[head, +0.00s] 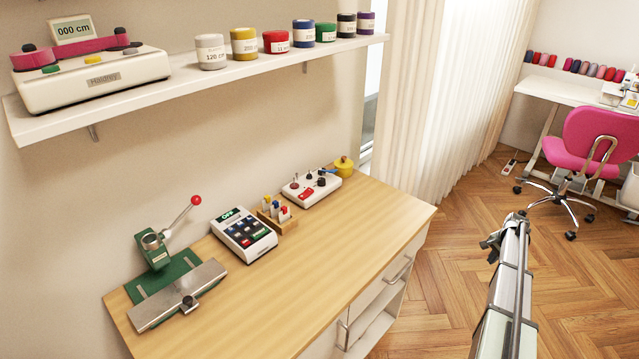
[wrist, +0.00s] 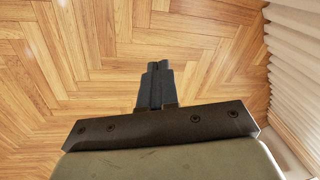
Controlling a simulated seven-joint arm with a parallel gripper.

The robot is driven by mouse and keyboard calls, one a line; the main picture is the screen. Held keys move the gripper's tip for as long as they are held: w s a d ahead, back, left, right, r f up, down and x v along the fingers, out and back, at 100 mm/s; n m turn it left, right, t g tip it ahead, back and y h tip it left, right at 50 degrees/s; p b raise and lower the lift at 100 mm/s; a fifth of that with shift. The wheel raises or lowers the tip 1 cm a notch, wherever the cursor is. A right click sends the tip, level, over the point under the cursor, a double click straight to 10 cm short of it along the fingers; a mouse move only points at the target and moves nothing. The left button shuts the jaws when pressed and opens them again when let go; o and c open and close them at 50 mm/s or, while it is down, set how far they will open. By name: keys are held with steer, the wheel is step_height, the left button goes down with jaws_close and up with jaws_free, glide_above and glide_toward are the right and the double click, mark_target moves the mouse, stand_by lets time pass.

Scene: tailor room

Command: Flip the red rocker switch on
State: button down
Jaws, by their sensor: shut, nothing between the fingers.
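A white control box (head: 311,187) with dark knobs stands at the back right of the wooden worktop. A small red patch (head: 305,196) shows on its front; it is too small to tell whether it is a rocker switch or how it is set. A small device with a red spot (head: 511,166) lies on the floor by the far desk, also too small to read. My gripper (wrist: 158,66) is shut and empty in the wrist view, over bare floor. In the head view my arm is right of the worktop, well apart from both.
The worktop (head: 270,300) also carries a green press (head: 166,282) with a red-knobbed lever, a keypad device (head: 243,235), a wooden holder (head: 284,222) and a yellow pot (head: 343,165). A shelf (head: 200,74) hangs above. A pink chair (head: 598,139) stands right; the near floor is clear.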

steer(key=w+a+r+n+y, duration=0.1)
steer(key=w+a+r+n, duration=0.1)
steer(key=w+a+r, duration=0.5)
steer(key=w+a+r+n+y, duration=0.1)
steer(key=w+a+r, duration=0.2)
steer(key=a+r, duration=0.7)
steer(key=w+a+r+n+y, duration=0.1)
steer(key=w+a+r+n, duration=0.1)
steer(key=w+a+r, duration=0.65)
step_height(320, 180, up, 15)
steer(key=h, duration=0.4)
glide_above(310, 189)
steer(key=s+a, duration=0.2)
steer(key=shift+d+f+g, duration=0.1)
steer(key=shift+f+g, duration=0.05)
steer(key=shift+g, duration=0.25)
steer(key=f, duration=0.4)
steer(key=w+d+f, duration=0.1)
steer(key=f, duration=0.7)
steer(key=shift+w+d+f, duration=0.15)
steer(key=shift+d+f, duration=0.1)
steer(key=shift+w+f, duration=0.1)
steer(key=shift+f, duration=0.55)
